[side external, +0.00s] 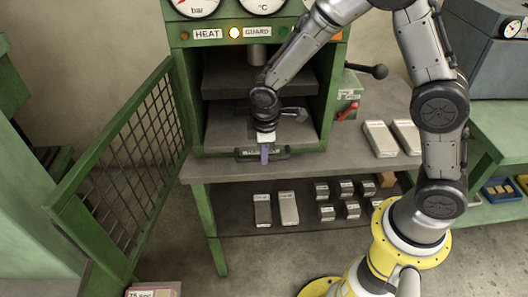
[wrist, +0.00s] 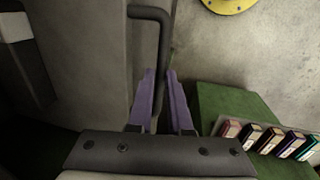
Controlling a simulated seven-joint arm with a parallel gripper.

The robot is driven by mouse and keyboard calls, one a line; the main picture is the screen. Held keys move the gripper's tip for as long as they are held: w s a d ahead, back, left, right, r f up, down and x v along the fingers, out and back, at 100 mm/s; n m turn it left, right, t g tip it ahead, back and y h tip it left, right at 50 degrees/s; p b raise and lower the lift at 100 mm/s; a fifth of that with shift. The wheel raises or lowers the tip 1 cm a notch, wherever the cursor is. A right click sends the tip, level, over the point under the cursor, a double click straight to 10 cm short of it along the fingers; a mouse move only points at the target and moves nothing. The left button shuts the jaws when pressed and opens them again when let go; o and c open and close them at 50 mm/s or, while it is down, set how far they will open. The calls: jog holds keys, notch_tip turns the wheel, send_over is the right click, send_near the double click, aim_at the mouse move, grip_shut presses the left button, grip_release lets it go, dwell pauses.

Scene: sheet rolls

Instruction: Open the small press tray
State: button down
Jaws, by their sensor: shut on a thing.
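The green press (side external: 187,90) stands at the back, with its guard gate swung out to the left. In its lower opening lies a flat grey tray (side external: 225,125). A dark bar handle (side external: 279,154) runs along the tray's front edge, just above the bench edge. My gripper (side external: 264,154) points down at this handle, with its purple fingers at the bar. In the wrist view the handle (wrist: 150,12) bends and passes down between the two purple fingers (wrist: 160,75), which are shut on it. The fingers and wrist hide part of the handle and tray front.
The mesh guard gate (side external: 130,150) stands open at left. Pale blocks (side external: 380,138) lie on the bench right of the press. A black-knobbed lever (side external: 379,71) sticks out at right. The lower shelf (side external: 240,222) holds several small blocks. Floor in front is mostly clear.

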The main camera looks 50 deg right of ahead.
jog(key=s+a, duration=1.3)
jog(key=shift+s+a, duration=0.3)
jog(key=shift+a, duration=0.05)
jog(key=shift+r, duration=0.1)
jog(key=c, duration=0.8)
grip_release()
jog(key=shift+c, duration=0.2)
notch_tip(320, 180, up, 14)
jog(key=s+a, duration=0.1)
jog(key=s, duration=0.1)
jog(key=shift+a+f, duration=0.25)
jog(key=shift+a, duration=0.1)
